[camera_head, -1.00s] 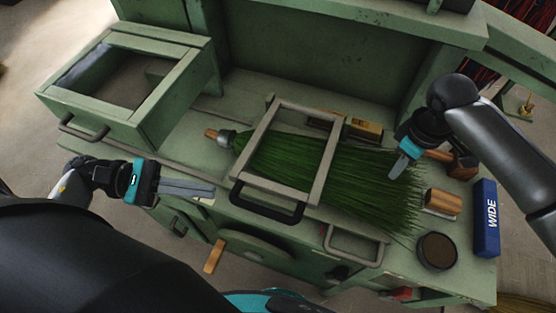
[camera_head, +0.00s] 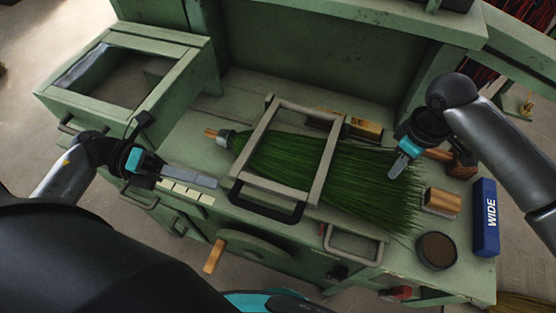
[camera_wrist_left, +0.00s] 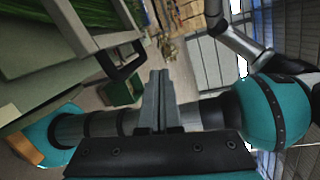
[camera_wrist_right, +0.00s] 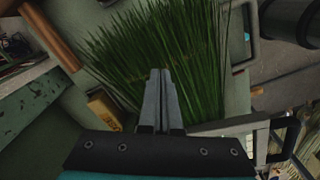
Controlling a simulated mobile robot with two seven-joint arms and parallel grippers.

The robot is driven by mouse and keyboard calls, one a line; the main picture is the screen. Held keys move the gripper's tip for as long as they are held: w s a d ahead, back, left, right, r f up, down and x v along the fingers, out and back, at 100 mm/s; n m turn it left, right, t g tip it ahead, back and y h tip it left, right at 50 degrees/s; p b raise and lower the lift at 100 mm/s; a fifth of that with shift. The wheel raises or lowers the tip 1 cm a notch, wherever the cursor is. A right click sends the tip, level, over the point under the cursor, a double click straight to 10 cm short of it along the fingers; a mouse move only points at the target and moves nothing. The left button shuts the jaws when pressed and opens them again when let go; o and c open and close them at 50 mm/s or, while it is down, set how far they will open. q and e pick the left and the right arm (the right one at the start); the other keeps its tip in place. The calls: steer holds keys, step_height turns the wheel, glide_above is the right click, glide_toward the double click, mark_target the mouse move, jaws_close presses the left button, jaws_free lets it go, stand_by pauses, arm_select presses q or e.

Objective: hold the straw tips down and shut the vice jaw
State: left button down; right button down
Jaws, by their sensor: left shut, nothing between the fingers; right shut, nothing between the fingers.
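The green straw fan (camera_head: 370,185) lies flat on the bench, its tips (camera_head: 405,215) spread to the right. It also shows in the right wrist view (camera_wrist_right: 150,55). A grey frame-shaped vice jaw (camera_head: 325,165) with a black handle (camera_head: 265,207) lies across the straw; I cannot tell how tightly. The short wooden broom handle (camera_head: 212,134) points left. My right gripper (camera_head: 393,177) is shut and empty, its fingertips at the upper edge of the straw near the tips; contact is unclear. My left gripper (camera_head: 214,182) is shut and empty, left of the black handle and apart from it.
A blue WIDE box (camera_head: 486,218), a round dark tin (camera_head: 437,250), a wooden block (camera_head: 442,202) and a mallet (camera_head: 460,165) stand at the right. An open green tray (camera_head: 150,115) is at the left. A crank with a wooden grip (camera_head: 214,256) sticks out in front.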

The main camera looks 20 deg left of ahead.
arm_select(q)
steer(key=n, duration=0.4)
steer(key=n+g, duration=0.2)
steer(key=n, duration=1.3)
glide_above(259, 210)
steer(key=shift+d+f, duration=0.25)
steer(key=shift+f, duration=0.15)
steer(key=shift+w+a+f, duration=0.1)
steer(key=shift+a+f, duration=0.1)
steer(key=shift+f, duration=1.85)
steer(key=shift+f, duration=0.1)
